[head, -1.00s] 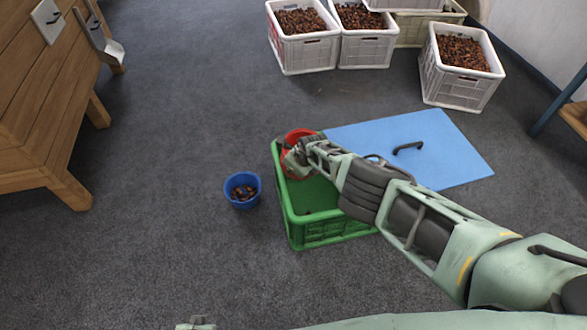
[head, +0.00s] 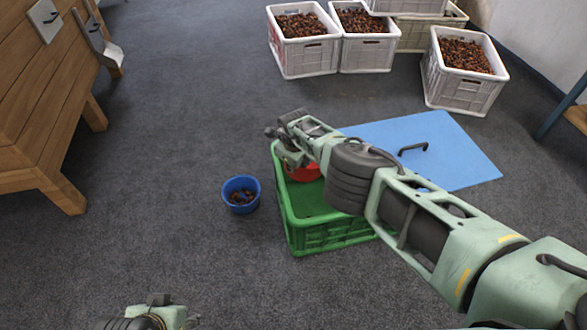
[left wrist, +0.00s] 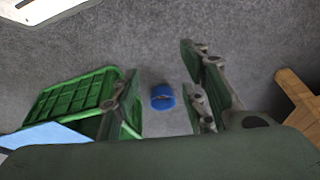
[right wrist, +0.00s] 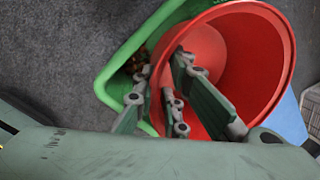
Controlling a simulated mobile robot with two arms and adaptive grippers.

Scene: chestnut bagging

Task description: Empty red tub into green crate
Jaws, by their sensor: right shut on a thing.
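The red tub (head: 306,173) is mostly hidden behind my right gripper (head: 283,146) in the head view. In the right wrist view the tub (right wrist: 262,50) is tilted over the green crate (right wrist: 112,78), and its visible inside looks bare. My right gripper (right wrist: 172,88) is shut on the tub's wall, fingers on both sides. Some chestnuts (right wrist: 136,62) show inside the crate near its corner. The green crate (head: 325,238) stands on the floor. My left gripper (left wrist: 163,97) is open and empty; in the head view its arm shows at the bottom left.
A blue tub (head: 240,194) with some chestnuts stands on the floor left of the crate. A blue sheet with a black handle (head: 450,160) lies behind the crate. White crates (head: 465,82) of chestnuts stand at the back. A wooden piece (head: 35,120) stands at the left.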

